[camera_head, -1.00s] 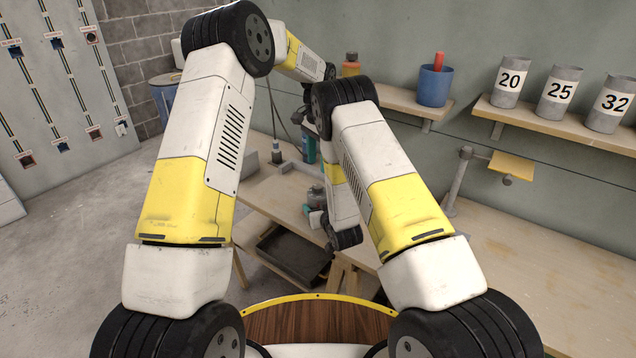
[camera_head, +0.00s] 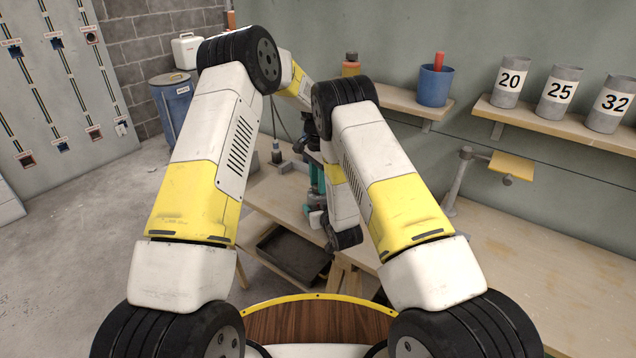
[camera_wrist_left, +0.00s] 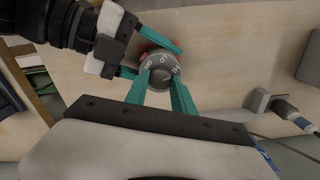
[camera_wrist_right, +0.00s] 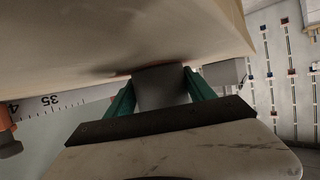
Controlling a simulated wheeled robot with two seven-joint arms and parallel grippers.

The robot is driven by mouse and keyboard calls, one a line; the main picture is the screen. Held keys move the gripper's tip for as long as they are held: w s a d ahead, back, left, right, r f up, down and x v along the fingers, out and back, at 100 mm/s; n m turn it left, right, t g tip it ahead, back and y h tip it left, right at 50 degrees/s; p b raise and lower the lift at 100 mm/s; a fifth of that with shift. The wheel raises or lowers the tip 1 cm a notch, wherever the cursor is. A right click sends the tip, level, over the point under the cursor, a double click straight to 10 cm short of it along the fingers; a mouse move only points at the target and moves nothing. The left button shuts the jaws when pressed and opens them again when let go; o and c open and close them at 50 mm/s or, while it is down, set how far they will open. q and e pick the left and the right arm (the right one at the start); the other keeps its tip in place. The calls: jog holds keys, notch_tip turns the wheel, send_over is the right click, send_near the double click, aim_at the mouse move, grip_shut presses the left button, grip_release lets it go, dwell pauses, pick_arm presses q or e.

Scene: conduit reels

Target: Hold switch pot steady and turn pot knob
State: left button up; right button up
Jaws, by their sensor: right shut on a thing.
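The switch pot (camera_wrist_left: 163,62) is a small round grey pot with a numbered dial and some red at its rim, seen from above in the left wrist view. Its dark grey knob (camera_wrist_left: 161,79) lies between the teal fingers of my left gripper (camera_wrist_left: 162,76), which is open around it; contact cannot be told. My right gripper (camera_wrist_left: 151,56) comes in from the upper left and is shut on the pot's body. The right wrist view shows the grey pot body (camera_wrist_right: 162,88) between the right fingers. In the head view my arms hide most of the pot.
The pot is over a wooden bench (camera_head: 262,190). A small bottle (camera_wrist_left: 286,108) and a grey block (camera_wrist_left: 258,101) stand to its right in the left wrist view. A dark tray (camera_head: 293,250) is below the bench. Numbered cylinders (camera_head: 558,92) stand on a wall shelf.

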pick_arm(q)
grip_shut()
jog(key=shift+n, duration=0.3)
jog(key=n, duration=1.1)
jog(key=shift+w, duration=0.1)
jog(key=shift+a, duration=0.1)
dwell(0.4)
jog(key=o, duration=0.7)
grip_release()
